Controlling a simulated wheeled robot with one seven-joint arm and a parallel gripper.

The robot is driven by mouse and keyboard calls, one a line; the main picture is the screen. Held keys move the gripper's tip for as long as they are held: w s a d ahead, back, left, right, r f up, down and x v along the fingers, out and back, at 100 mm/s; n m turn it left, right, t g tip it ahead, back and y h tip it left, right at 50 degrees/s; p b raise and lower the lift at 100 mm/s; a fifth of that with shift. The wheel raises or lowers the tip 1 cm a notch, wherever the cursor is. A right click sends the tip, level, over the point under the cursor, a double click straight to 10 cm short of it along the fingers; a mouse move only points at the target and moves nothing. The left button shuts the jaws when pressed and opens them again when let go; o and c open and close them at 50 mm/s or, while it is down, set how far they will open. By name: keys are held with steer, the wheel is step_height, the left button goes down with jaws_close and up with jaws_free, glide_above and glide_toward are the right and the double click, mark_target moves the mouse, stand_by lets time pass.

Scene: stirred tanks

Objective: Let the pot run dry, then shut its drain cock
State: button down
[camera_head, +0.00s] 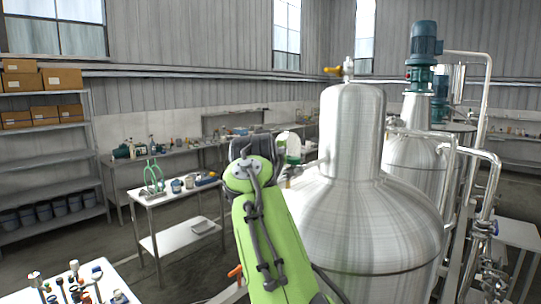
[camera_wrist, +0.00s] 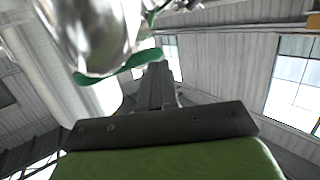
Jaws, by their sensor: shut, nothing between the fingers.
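A large brushed-steel tank (camera_head: 360,225) with a domed shoulder and tall neck stands right of my arm in the head view. I cannot tell for sure whether it is the task's pot. A small valve with a yellow handle (camera_head: 333,70) sits on top of its neck. An orange handle (camera_head: 236,272) shows low, left of my arm; I cannot tell if it is the drain cock. My gripper (camera_wrist: 158,80) is shut and empty in the wrist view. Close to it is a shiny metal part (camera_wrist: 90,30) with a green strip (camera_wrist: 118,68). No liquid flow is visible.
A second steel tank with a blue-green motor (camera_head: 425,45) and steel pipes (camera_head: 485,190) stand at the right. A white side table (camera_head: 165,200) and shelves with cardboard boxes (camera_head: 60,78) are at the left. A table with small tools (camera_head: 75,285) is at the front left.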

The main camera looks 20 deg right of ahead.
steer(key=shift+s, duration=0.1)
steer(key=d+b+v, duration=0.1)
steer(key=b+v, duration=0.5)
steer(key=v, duration=1.5)
steer(key=shift+s+r, duration=0.45)
steer(key=shift+s, duration=0.05)
steer(key=shift+d, duration=0.1)
steer(key=d+f+g+y+b, duration=0.1)
steer(key=d+f+g+y, duration=0.15)
steer(key=d+f, duration=0.55)
steer(key=d+f+g+y, duration=0.1)
steer(key=d+f+g, duration=0.2)
steer(key=d+f, duration=0.5)
steer(key=s+a+f+n+g, duration=0.1)
steer(key=s+a+f, duration=0.3)
steer(key=s+f, duration=0.3)
steer(key=s+a+f+n+g+y+b, duration=0.1)
steer(key=s+a+f, duration=0.3)
steer(key=s+f, duration=0.3)
steer(key=s+a+f+n+g+y+b, duration=0.1)
steer(key=s+a+f, duration=0.3)
steer(key=f, duration=0.9)
steer(key=s+n, duration=0.1)
steer(key=s, duration=0.2)
steer(key=shift+f+g, duration=0.25)
steer(key=shift+g, duration=0.1)
